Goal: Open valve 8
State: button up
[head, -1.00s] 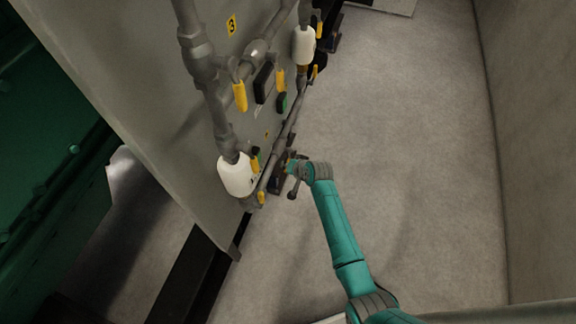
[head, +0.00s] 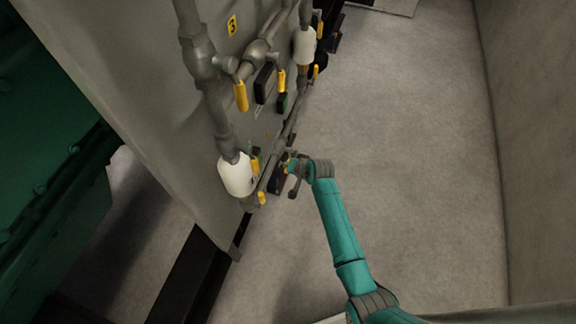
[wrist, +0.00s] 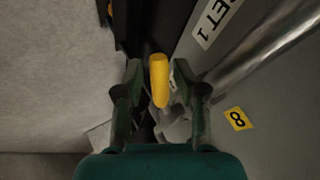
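The yellow valve handle (wrist: 159,82) stands between the two dark fingers of my gripper (wrist: 158,70) in the wrist view. Gaps show on both sides of the handle, so the fingers are open around it and not closed on it. The grey valve body (wrist: 177,128) shows below the handle, partly hidden by the right finger. In the head view my gripper (head: 291,170) is at the lower pipe, small and partly hidden by my wrist.
The grey panel (head: 160,130) carries pipes, white cylinders (head: 236,176) and several other yellow handles (head: 241,96) close to my gripper. A shiny pipe (wrist: 265,45) runs along the panel in the wrist view. Open floor (head: 420,150) lies to the right, bounded by a wall (head: 535,130).

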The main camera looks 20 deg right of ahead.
jog(key=v, duration=0.8)
dwell(0.4)
